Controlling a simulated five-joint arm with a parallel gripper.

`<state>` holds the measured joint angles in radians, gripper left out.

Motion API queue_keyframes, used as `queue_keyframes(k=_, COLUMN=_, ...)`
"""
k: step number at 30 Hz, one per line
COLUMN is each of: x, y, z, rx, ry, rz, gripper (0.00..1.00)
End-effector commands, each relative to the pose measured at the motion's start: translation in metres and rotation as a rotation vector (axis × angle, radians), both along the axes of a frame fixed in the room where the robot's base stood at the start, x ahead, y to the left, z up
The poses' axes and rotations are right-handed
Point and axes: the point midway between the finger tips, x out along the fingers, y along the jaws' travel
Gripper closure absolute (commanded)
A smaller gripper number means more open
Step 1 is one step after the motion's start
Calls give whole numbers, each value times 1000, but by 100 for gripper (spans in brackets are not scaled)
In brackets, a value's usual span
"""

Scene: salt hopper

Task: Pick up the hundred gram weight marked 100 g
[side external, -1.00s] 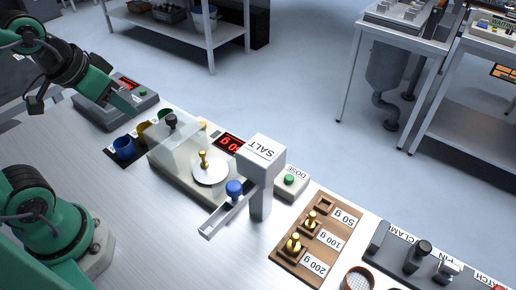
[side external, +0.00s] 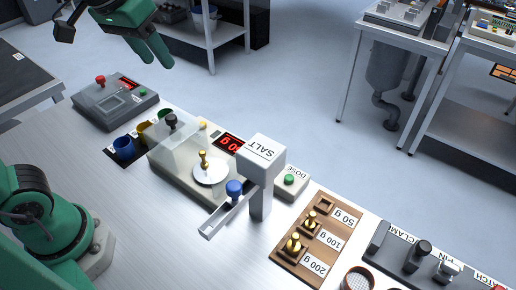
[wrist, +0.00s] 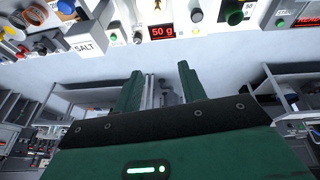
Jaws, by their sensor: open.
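The 100 g weight (side external: 311,221) is a small brass knobbed piece standing in the middle place of a wooden block (side external: 283,257), beside its 100 g label. The larger 200 g weight (side external: 294,244) stands in the same block, and the 50 g place (side external: 324,205) looks empty. A brass weight (side external: 203,160) stands on the balance pan. My gripper (side external: 155,55) is open and empty, high at the upper left, far from the block. Its two fingers also show in the wrist view (wrist: 160,84), with nothing between them.
The white SALT hopper (side external: 261,160) rises between the balance and the block, its chute pointing front left. The balance display (side external: 230,143) reads 50 g. A dark clamp rack (side external: 415,262) lies to the block's right.

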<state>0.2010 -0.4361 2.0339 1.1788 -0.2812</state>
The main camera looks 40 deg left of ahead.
Motion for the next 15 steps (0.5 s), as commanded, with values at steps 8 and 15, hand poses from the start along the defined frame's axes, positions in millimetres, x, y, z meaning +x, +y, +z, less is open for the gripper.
queue_keyframes(k=8, x=41, y=-57, z=12, rx=-33, ry=97, rz=38, gripper=59)
queue_keyframes(k=15, x=68, y=-114, z=11, rx=-42, ry=179, rz=80, gripper=59)
